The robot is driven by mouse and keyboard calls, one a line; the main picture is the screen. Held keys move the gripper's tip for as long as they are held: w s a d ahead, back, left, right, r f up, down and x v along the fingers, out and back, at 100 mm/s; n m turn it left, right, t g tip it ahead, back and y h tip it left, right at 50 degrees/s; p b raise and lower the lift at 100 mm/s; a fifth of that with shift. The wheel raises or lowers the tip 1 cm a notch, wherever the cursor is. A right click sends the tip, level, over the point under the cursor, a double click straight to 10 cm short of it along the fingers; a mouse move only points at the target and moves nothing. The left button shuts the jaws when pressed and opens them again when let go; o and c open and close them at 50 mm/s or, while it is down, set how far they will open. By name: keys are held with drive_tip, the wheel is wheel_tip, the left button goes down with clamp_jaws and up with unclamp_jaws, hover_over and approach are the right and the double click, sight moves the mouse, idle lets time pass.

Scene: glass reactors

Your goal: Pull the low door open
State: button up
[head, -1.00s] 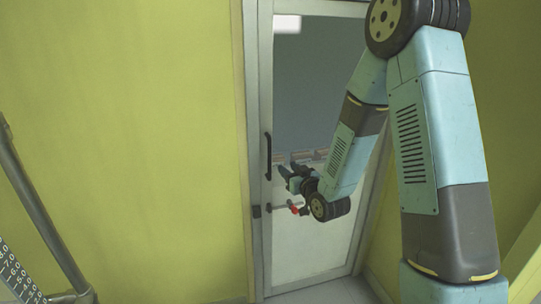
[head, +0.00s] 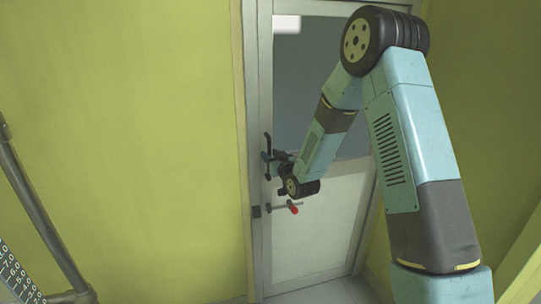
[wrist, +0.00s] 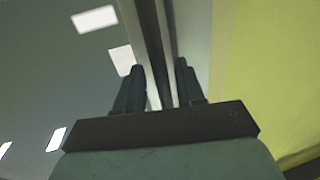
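The door (head: 300,240) has a pale frame, a grey glass upper part and a white lower panel, and looks shut. A black upright handle (head: 267,141) is on its left edge. Below it is a lever with a red tip (head: 293,209). My gripper (head: 268,162) is at the black handle and partly hides it. In the wrist view my gripper (wrist: 160,68) has its two dark fingers apart, with a dark upright strip (wrist: 154,42) running between them. I cannot tell whether that strip is the handle or the door edge, or whether the fingers touch it.
A yellow-green wall (head: 130,130) fills the left side, and another is at the right. A grey metal pipe (head: 35,205) and a numbered scale (head: 15,272) stand at the lower left. Some grey floor (head: 330,292) shows below the door.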

drive_tip(key=shift+x, duration=0.8)
clamp_jaws()
